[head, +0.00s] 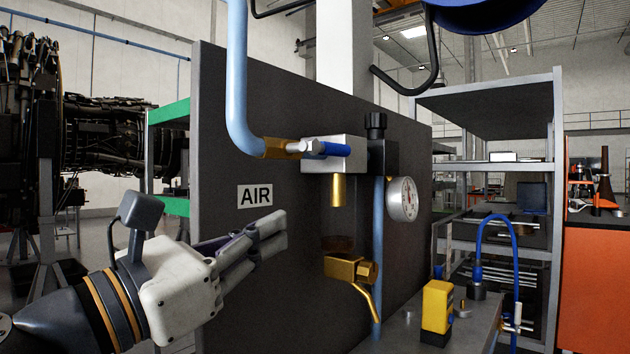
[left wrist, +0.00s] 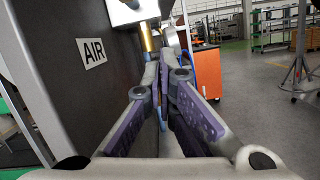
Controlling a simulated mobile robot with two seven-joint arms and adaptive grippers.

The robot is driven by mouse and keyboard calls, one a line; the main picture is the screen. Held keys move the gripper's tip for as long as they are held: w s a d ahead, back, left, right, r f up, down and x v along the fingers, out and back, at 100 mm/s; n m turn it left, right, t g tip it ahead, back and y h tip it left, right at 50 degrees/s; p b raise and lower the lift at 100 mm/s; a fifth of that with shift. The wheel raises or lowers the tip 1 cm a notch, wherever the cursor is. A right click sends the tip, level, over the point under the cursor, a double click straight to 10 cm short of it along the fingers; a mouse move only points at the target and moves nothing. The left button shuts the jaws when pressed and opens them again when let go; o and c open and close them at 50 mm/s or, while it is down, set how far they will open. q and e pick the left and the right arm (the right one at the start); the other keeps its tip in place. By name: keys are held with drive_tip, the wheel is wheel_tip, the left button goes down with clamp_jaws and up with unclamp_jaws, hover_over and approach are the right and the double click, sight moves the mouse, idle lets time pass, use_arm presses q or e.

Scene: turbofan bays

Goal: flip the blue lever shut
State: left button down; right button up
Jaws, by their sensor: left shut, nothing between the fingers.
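The blue lever (head: 333,149) is on the air line at the front of the dark panel. It lies about level, with its silver shank to the left by the brass fitting (head: 278,147) and its blue grip in front of the silver block (head: 347,165). My left gripper (head: 278,230) is shut and empty, below and left of the lever, near the AIR label and apart from the lever. In the left wrist view its fingers (left wrist: 166,62) are together. I cannot make out the lever in that view. My right gripper is in neither view.
The dark panel (head: 222,150) stands close beside my left gripper. A pressure gauge (head: 403,199) and a brass drain valve (head: 350,270) are right of it. A yellow-and-black device (head: 437,305) stands on the bench. The space directly in front of the lever looks clear.

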sight(334, 150)
use_arm(q)
drive_tip(key=w+d+r+p, duration=0.2)
drive_tip(key=w+d+r, duration=0.3)
drive_tip(key=r, duration=0.1)
drive_tip(key=shift+w+d, duration=0.15)
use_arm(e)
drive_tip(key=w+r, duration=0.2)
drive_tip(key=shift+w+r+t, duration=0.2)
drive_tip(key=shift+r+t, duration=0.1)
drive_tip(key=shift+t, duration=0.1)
use_arm(q)
drive_tip(key=shift+f, duration=0.2)
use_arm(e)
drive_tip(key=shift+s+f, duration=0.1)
